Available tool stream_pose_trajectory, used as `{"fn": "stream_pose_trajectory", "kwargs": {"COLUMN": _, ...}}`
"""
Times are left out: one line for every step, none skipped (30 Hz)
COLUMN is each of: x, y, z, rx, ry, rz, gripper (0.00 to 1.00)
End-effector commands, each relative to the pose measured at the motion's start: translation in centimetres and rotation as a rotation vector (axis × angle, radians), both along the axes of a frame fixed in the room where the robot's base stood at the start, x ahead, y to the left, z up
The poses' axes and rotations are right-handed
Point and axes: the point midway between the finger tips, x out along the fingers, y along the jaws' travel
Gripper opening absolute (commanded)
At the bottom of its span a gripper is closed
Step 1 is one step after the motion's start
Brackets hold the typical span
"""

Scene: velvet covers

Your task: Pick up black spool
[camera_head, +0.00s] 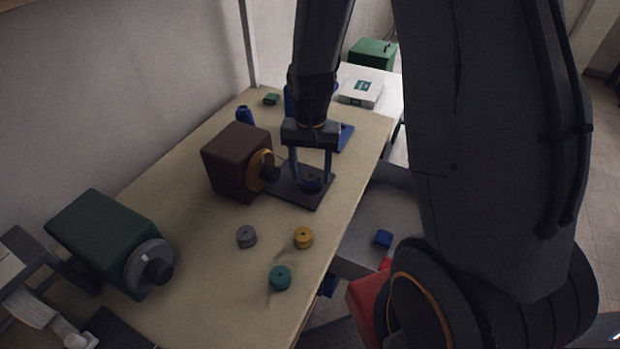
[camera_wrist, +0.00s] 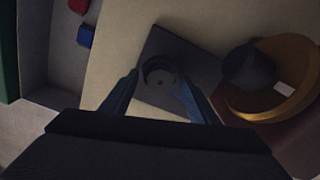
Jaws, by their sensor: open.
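The black spool (camera_head: 310,184) stands upright on a dark square plate (camera_head: 291,196) on the table, in front of the brown machine. My gripper (camera_head: 312,174) points down over it with its two fingers apart, one on each side of the spool. In the wrist view the spool (camera_wrist: 161,77) shows between the fingertips of my open gripper (camera_wrist: 162,88). I cannot tell whether either finger touches it.
The brown machine (camera_head: 236,160) with its orange ring stands close to the left of my gripper. A green machine (camera_head: 110,240) stands at the left.

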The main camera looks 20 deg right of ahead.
Motion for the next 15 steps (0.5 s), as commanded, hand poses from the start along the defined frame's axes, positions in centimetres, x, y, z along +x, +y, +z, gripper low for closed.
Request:
{"fn": "stream_pose_trajectory", "kwargs": {"x": 0.00, "y": 0.00, "z": -0.05, "rx": 0.000, "ry": 0.000, "rz": 0.000, "gripper": 0.55}}
{"fn": "stream_pose_trajectory", "kwargs": {"x": 0.01, "y": 0.00, "z": -0.06, "rx": 0.000, "ry": 0.000, "rz": 0.000, "gripper": 0.55}}
{"fn": "stream_pose_trajectory", "kwargs": {"x": 0.01, "y": 0.00, "z": -0.06, "rx": 0.000, "ry": 0.000, "rz": 0.000, "gripper": 0.55}}
{"fn": "stream_pose_trajectory", "kwargs": {"x": 0.02, "y": -0.01, "z": -0.05, "rx": 0.000, "ry": 0.000, "rz": 0.000, "gripper": 0.55}}
{"fn": "stream_pose_trajectory", "kwargs": {"x": 0.02, "y": -0.01, "z": -0.05, "rx": 0.000, "ry": 0.000, "rz": 0.000, "gripper": 0.55}}
{"fn": "stream_pose_trajectory", "kwargs": {"x": 0.01, "y": -0.02, "z": -0.04, "rx": 0.000, "ry": 0.000, "rz": 0.000, "gripper": 0.55}}
{"fn": "stream_pose_trajectory", "kwargs": {"x": 0.01, "y": -0.02, "z": -0.04, "rx": 0.000, "ry": 0.000, "rz": 0.000, "gripper": 0.49}}
{"fn": "stream_pose_trajectory", "kwargs": {"x": 0.01, "y": -0.02, "z": -0.04, "rx": 0.000, "ry": 0.000, "rz": 0.000, "gripper": 0.44}}
{"fn": "stream_pose_trajectory", "kwargs": {"x": 0.01, "y": -0.02, "z": -0.04, "rx": 0.000, "ry": 0.000, "rz": 0.000, "gripper": 0.38}}
{"fn": "stream_pose_trajectory", "kwargs": {"x": 0.01, "y": -0.02, "z": -0.03, "rx": 0.000, "ry": 0.000, "rz": 0.000, "gripper": 0.33}}
{"fn": "stream_pose_trajectory", "kwargs": {"x": 0.01, "y": -0.02, "z": -0.03, "rx": 0.000, "ry": 0.000, "rz": 0.000, "gripper": 0.28}}
{"fn": "stream_pose_trajectory", "kwargs": {"x": 0.01, "y": -0.02, "z": -0.03, "rx": 0.000, "ry": 0.000, "rz": 0.000, "gripper": 0.21}}
{"fn": "stream_pose_trajectory", "kwargs": {"x": 0.01, "y": -0.02, "z": -0.03, "rx": 0.000, "ry": 0.000, "rz": 0.000, "gripper": 0.16}}
{"fn": "stream_pose_trajectory", "kwargs": {"x": 0.01, "y": -0.02, "z": -0.03, "rx": 0.000, "ry": 0.000, "rz": 0.000, "gripper": 0.11}}
{"fn": "stream_pose_trajectory", "kwargs": {"x": 0.01, "y": -0.02, "z": -0.02, "rx": 0.000, "ry": 0.000, "rz": 0.000, "gripper": 0.11}}
